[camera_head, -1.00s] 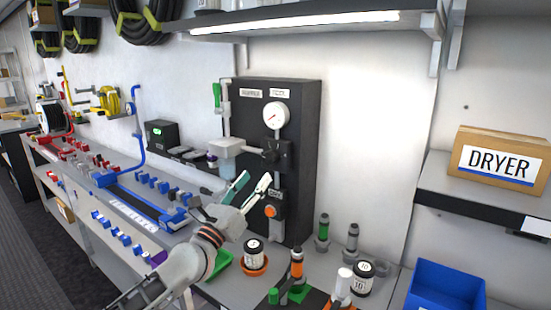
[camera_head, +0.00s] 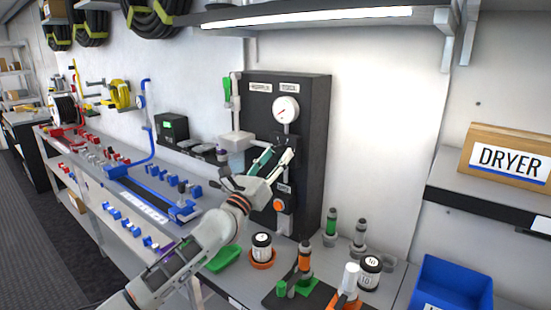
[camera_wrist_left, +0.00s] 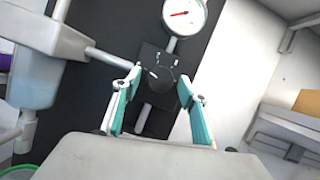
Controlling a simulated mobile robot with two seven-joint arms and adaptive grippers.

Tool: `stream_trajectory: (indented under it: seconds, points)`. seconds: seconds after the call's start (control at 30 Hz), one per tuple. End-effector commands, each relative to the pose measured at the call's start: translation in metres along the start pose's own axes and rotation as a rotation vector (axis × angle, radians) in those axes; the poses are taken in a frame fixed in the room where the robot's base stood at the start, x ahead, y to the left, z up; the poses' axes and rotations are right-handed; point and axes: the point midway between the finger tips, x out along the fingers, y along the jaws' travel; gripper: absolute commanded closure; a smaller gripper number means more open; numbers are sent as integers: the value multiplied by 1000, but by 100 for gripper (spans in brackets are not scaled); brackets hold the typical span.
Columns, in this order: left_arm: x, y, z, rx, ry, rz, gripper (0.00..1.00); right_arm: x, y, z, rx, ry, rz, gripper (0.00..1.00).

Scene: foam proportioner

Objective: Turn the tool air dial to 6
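The black air panel (camera_head: 318,150) stands upright at the back of the bench, with two small white labels at its top. Its round white gauge (camera_head: 286,109) has a red needle; it also shows in the wrist view (camera_wrist_left: 184,14), the needle lying nearly level. Below the gauge, a dark round knob (camera_wrist_left: 161,76) sits on a black regulator body. My left gripper (camera_head: 277,159) is open in front of this regulator. In the wrist view its teal-padded fingers (camera_wrist_left: 159,80) stand either side of the knob, with gaps visible; the exact depth is unclear. My right gripper is out of view.
An orange round part (camera_head: 279,205) sits lower on the panel. A clear bowl (camera_head: 237,158) hangs on its left. Jars, including one in an orange dish (camera_head: 262,246), a green tray (camera_head: 225,259) and upright tools stand in front. A blue bin (camera_head: 450,285) is at right.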

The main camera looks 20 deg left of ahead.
Motion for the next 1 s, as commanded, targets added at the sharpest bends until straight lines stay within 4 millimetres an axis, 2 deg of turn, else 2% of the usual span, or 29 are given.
stream_trajectory:
  seconds: [0.03, 0.1, 0.13, 0.57, 1.0]
  points:
    - [0, 0, 0, 0, 0, 0, 73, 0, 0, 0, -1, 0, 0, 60]
    - [0, 0, 0, 0, 0, 0, 91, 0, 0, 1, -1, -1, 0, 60]
    - [0, 0, 0, 0, 0, 0, 93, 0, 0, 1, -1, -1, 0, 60]
    - [-1, 2, -1, 60, 0, -24, 93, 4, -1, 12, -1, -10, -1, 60]
    - [-1, 6, -3, 386, 1, -157, 93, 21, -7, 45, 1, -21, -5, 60]
